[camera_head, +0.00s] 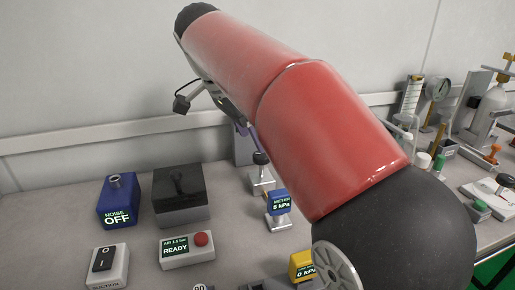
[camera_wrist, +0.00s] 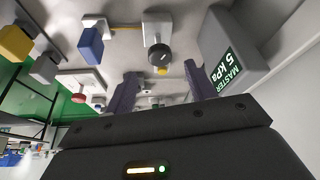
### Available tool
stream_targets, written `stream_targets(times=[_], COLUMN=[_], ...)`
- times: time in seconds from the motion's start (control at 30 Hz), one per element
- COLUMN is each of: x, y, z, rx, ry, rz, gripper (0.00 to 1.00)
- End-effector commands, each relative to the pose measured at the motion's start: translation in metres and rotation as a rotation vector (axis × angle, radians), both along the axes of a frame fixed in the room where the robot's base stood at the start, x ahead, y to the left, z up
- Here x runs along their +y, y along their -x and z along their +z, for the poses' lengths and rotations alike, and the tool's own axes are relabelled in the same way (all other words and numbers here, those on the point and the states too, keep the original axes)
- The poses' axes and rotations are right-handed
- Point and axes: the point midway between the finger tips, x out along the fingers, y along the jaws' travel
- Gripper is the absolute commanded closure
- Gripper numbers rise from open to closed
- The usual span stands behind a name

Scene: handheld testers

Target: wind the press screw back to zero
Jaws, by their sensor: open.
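The press screw's black round knob (camera_head: 260,158) stands on a pale base (camera_head: 262,180) beside the grey master gauge box. In the wrist view the knob (camera_wrist: 158,55) shows upside down, with a small yellow part at its edge. My gripper (camera_wrist: 161,72) is open, its two purple fingers to either side of the knob in the picture; I cannot tell whether they touch it. In the head view my gripper (camera_head: 246,132) is partly hidden by my red arm. The master gauge (camera_wrist: 228,55) reads 5 kPa. The blue meter (camera_head: 279,202) also reads 5 kPa.
A yellow block (camera_head: 301,265) reading 0 kPa stands at the front. A READY box (camera_head: 188,253) with a red button, a blue NOISE OFF box (camera_head: 118,203), a dark box (camera_head: 181,200) and a switch box (camera_head: 108,267) stand to the left. My arm hides the bench's middle.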

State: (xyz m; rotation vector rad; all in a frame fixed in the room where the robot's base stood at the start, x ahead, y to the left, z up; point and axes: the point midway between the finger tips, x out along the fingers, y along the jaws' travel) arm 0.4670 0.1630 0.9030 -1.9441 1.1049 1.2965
Motion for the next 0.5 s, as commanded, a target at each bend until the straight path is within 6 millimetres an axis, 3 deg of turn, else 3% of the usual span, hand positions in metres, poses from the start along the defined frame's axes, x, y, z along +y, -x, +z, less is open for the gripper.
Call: stream_targets(times=[0.2, 0.5], x=[-0.011, -0.016], y=[-0.006, -0.009], z=[-0.031, -0.045], rx=[0.003, 0.001], ry=[0.000, -0.001], rz=[0.001, 0.003], gripper=[0.45, 0.45])
